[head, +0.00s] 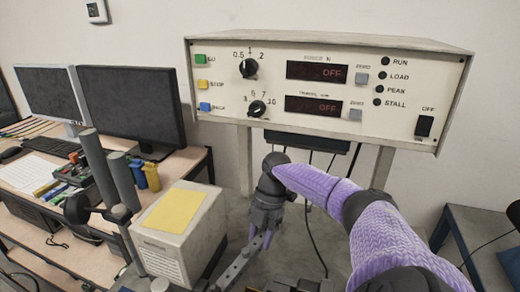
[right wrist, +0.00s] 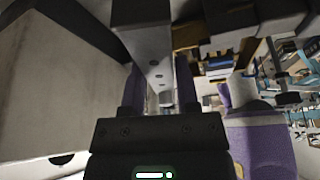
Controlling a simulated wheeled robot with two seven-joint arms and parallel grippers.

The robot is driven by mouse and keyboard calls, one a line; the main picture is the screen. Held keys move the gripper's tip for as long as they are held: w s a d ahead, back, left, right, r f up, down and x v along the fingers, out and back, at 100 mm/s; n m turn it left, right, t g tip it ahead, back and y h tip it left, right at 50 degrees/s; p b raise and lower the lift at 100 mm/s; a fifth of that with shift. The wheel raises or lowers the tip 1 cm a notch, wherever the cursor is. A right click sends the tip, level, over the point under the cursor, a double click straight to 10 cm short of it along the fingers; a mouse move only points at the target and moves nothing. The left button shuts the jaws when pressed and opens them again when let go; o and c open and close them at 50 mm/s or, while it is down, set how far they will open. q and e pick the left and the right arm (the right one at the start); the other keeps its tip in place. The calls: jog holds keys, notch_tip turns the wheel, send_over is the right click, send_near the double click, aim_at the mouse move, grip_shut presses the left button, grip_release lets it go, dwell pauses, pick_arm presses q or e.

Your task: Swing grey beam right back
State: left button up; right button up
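The grey beam (head: 238,268), a bar with holes along it, shows at the bottom middle of the head view, right of a pale box. My right gripper (head: 262,222) reaches down to its far end, and the wrist hides part of that contact. In the right wrist view the beam (right wrist: 157,55) runs down from the top between the two fingers of my right gripper (right wrist: 158,75). One finger stands on each side of the beam, close to it. I cannot tell whether they press on it. My left gripper is not in view.
A pale box (head: 190,234) with a yellow top patch (head: 175,211) stands left of the beam. Dark grey posts (head: 98,168) rise farther left. A control panel (head: 322,90) stands behind, its displays reading OFF. A blue-grey table (head: 475,245) is at the right.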

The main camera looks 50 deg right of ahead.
jog(key=o, duration=0.4)
jog(key=shift+c, duration=0.2)
notch_tip(320, 180, up, 10)
jog(key=p, duration=0.1)
